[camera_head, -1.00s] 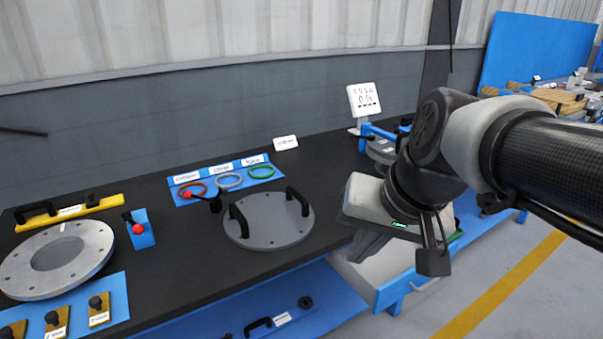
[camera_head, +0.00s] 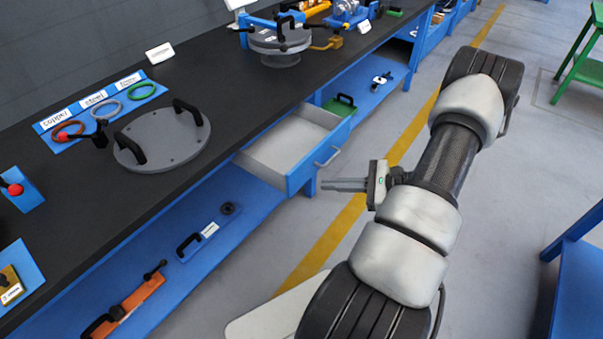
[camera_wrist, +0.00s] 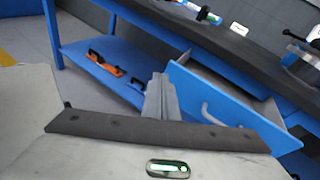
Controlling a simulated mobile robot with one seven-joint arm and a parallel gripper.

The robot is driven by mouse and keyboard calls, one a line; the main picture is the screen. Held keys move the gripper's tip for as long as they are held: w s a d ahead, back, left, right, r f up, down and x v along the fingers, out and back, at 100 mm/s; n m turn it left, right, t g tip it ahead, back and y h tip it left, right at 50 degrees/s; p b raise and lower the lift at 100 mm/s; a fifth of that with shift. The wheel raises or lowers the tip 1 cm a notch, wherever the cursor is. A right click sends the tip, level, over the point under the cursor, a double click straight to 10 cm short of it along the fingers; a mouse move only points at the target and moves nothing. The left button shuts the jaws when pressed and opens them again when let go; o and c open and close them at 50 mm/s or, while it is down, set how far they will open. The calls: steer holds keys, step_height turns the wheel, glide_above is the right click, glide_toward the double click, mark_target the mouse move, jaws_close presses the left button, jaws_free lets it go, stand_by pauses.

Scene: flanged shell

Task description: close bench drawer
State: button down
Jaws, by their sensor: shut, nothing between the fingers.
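The bench drawer (camera_head: 294,151) stands open, pulled out from under the black bench top (camera_head: 216,118). It has a blue front (camera_head: 303,172) with a grey bar handle (camera_head: 328,156), and its pale inside looks empty. My gripper (camera_head: 324,185) is shut and empty, in front of the drawer and apart from it, its fingers pointing left, a little below the handle in the picture. In the wrist view my fingers (camera_wrist: 160,97) show close to the drawer front (camera_wrist: 226,110), left of the handle (camera_wrist: 213,112).
A grey round plate with two black handles (camera_head: 163,138) lies on the bench top. Blue lower shelf (camera_head: 165,262) holds an orange tool (camera_head: 138,294) and a blue tool (camera_head: 205,235). Grey floor in front is clear, with a yellow line (camera_head: 325,243). A blue table (camera_head: 578,285) stands at right.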

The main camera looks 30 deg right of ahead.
steer(key=s+d+f+m+t+h, duration=0.3)
steer(key=d+f+m+t, duration=0.1)
steer(key=f+m+t, duration=0.25)
glide_toward(300, 178)
steer(key=shift+g+h, duration=0.25)
steer(key=shift+h, duration=0.05)
steer(key=x, duration=0.6)
steer(key=shift+w+a+r, duration=0.1)
steer(key=shift+a+r, duration=0.15)
steer(key=shift+r, duration=0.15)
steer(key=shift+w, duration=0.1)
steer(key=b+x, duration=0.5)
steer(key=x, duration=1.6)
steer(key=shift+w+a+f+b, duration=0.1)
steer(key=shift+b, duration=0.2)
steer(key=shift+w+a, duration=0.1)
steer(key=shift+w, duration=0.15)
steer(key=shift+w+r, duration=0.2)
steer(key=shift+r, duration=0.05)
steer(key=shift+r, duration=0.1)
